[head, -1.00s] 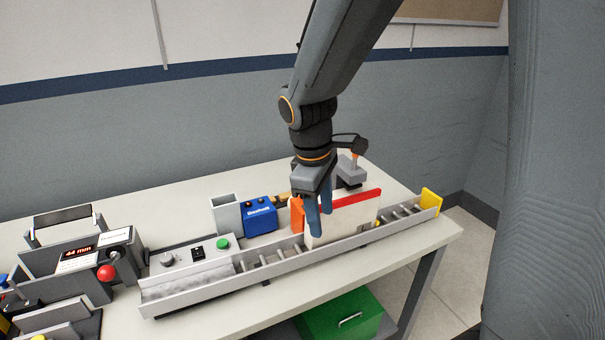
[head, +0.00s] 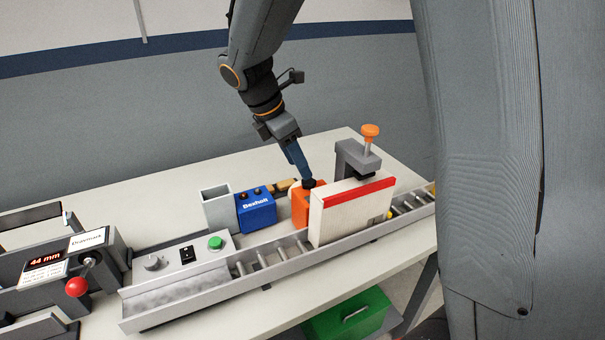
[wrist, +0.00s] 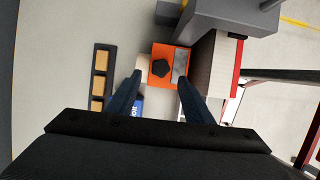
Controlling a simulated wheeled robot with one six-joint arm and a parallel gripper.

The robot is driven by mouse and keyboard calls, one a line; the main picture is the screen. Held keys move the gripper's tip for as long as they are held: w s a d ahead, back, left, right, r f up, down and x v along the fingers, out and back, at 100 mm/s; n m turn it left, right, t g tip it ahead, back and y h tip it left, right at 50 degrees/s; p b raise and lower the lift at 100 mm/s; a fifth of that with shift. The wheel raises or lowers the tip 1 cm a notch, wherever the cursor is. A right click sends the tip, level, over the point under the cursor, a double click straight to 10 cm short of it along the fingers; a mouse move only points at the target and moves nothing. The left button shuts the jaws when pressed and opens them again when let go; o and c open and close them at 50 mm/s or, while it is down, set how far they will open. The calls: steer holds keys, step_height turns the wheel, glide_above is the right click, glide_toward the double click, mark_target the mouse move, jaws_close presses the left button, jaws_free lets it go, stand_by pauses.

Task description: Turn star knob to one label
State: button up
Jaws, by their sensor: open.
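A small black knob (wrist: 161,68) with an angular outline sits on top of an orange box (wrist: 157,50). A pale grey plate (wrist: 180,63) lies beside the knob on the box; no label text is readable. In the head view, the black knob (head: 311,184) and the orange box (head: 300,207) show behind the conveyor, partly hidden by a white panel. My gripper (head: 303,174) points down at the knob from above. In the wrist view, my gripper (wrist: 160,78) is open and empty, its fingers on either side of the knob's line, apart from it.
A white, red-topped panel (head: 352,208) stands on the roller conveyor (head: 262,259), close beside the orange box. A grey clamp with an orange knob (head: 370,131) stands behind it. A blue box (head: 256,210) and grey bin (head: 217,208) are left. A green drawer (head: 350,315) is below.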

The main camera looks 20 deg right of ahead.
mark_target(309, 185)
steer(key=shift+p+x, duration=0.5)
steer(key=shift+x, duration=2.2)
steer(key=shift+r, duration=0.1)
steer(key=c, duration=1)
steer(key=shift+c, duration=0.2)
